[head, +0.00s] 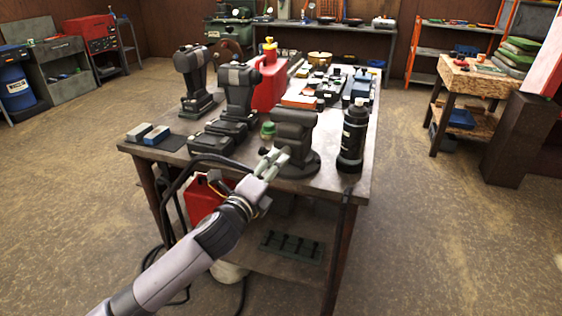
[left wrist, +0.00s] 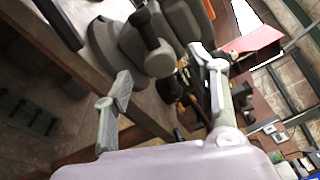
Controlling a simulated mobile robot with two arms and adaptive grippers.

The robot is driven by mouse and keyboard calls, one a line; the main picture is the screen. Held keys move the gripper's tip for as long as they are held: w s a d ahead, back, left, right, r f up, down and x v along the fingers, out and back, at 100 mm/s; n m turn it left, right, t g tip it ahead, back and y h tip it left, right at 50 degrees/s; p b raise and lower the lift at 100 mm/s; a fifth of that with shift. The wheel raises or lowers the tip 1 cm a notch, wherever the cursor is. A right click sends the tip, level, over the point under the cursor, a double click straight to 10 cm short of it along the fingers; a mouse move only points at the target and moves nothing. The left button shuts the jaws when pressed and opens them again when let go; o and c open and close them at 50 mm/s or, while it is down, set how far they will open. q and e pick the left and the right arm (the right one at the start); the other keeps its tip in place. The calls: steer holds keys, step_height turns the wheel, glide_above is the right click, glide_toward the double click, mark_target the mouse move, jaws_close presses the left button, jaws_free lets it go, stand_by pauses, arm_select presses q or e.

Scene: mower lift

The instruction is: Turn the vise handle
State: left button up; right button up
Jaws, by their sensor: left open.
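The dark grey vise (head: 295,128) stands on the front part of the workbench (head: 330,182). My left gripper (head: 273,160) is open at the front of the vise, where its handle is largely hidden in the head view. In the left wrist view, the handle (left wrist: 141,18) shows as a dark bar with a round knob, with the vise screw end (left wrist: 159,60) beside it. The screw end lies between the fingers of my left gripper (left wrist: 160,64). I cannot tell whether a finger touches the handle. My right gripper is not in view.
A black bottle (head: 353,138) stands close to the right of the vise. Cordless drills (head: 236,95) stand to its left, with a red canister (head: 270,80) behind. A wooden bench (head: 480,80) is at the right. The floor around the workbench is mostly clear.

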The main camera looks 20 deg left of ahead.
arm_select(q)
steer(key=w, duration=0.3)
steer(key=w+b, duration=0.1)
steer(key=w, duration=0.1)
steer(key=shift+d, duration=0.4)
steer(key=shift+c, duration=0.5)
steer(key=c, duration=1.1)
